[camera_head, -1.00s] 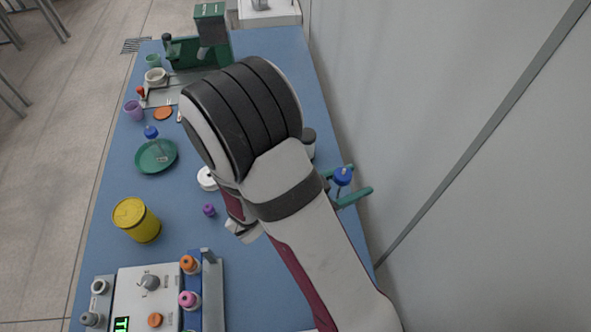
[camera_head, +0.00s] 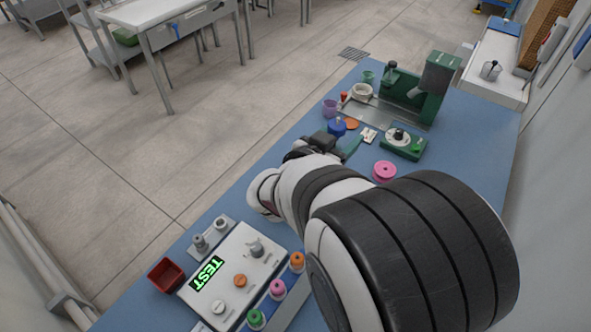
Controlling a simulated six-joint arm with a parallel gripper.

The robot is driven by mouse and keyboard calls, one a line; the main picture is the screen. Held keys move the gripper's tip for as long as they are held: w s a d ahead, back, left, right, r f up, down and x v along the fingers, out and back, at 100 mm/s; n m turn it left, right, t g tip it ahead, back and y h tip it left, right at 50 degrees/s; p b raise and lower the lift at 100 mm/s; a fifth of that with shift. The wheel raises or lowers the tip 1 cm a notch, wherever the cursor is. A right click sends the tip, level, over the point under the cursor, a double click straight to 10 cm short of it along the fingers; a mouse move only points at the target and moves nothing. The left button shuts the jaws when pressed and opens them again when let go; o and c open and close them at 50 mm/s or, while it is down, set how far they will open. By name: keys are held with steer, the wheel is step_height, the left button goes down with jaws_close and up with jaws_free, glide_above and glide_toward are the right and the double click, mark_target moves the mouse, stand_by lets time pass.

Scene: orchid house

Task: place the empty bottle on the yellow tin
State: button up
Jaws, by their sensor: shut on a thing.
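A bottle with a blue cap (camera_head: 337,127) shows at the far left part of the blue table. Only its top is clear, so I cannot tell whether it is empty. My gripper (camera_head: 328,138) is at this bottle and is shut on it; the fingers are small and partly hidden. Part of the green saucer (camera_head: 353,146) shows just right of my gripper. The yellow tin is not visible now; my arm covers much of the table on this side of the gripper.
The test device (camera_head: 232,278) with colored-capped vials stands in front, beside a red box (camera_head: 166,276). A pink spool (camera_head: 383,171), a green-based device (camera_head: 404,142), an orange disc (camera_head: 352,123) and a green microscope-like stand (camera_head: 432,85) lie beyond my arm.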

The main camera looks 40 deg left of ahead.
steer(key=shift+s+a+f, duration=0.55)
steer(key=shift+a+f, duration=1.25)
steer(key=shift+a, duration=0.05)
steer(key=shift+s+a+f, duration=0.6)
steer(key=shift+a+f, duration=1.2)
steer(key=shift+a, duration=0.1)
steer(key=shift+s+a+f, duration=0.55)
steer(key=shift+a+f, duration=1.25)
steer(key=shift+a, duration=0.05)
steer(key=shift+f, duration=0.1)
steer(key=o, duration=1.3)
steer(key=shift+o, duration=0.2)
